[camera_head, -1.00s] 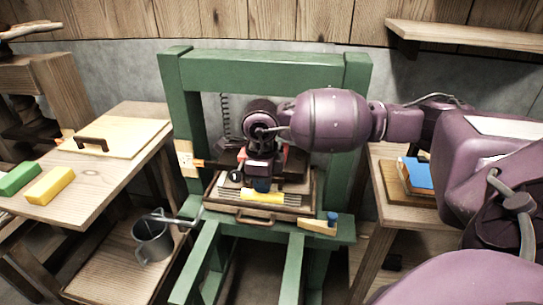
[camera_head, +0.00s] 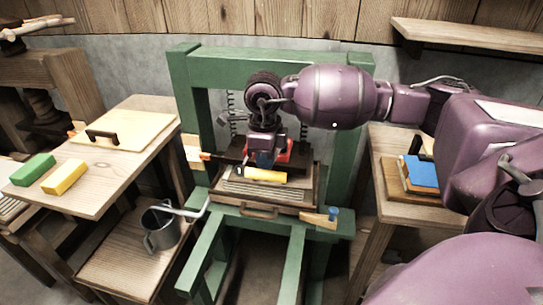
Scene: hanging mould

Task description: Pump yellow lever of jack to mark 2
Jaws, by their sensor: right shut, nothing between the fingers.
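The yellow lever (camera_head: 264,175) sticks out from the jack (camera_head: 284,150), whose red body shows partly behind my right gripper in the green frame. My right gripper (camera_head: 263,163) points down, shut and empty, just above or against the lever; I cannot tell whether they touch. An orange pointer (camera_head: 206,156) lies at a pale mark plate (camera_head: 193,152) on the frame's left post. The marks are too small to read. My left gripper is not in view.
The green frame (camera_head: 181,90) holds a slatted tray (camera_head: 297,208). A blue-knobbed wooden wedge (camera_head: 318,219) lies at front right. Left, a table (camera_head: 110,190) bears green and yellow blocks; a grey jug (camera_head: 160,228) stands below. A blue book (camera_head: 420,171) lies on the right table.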

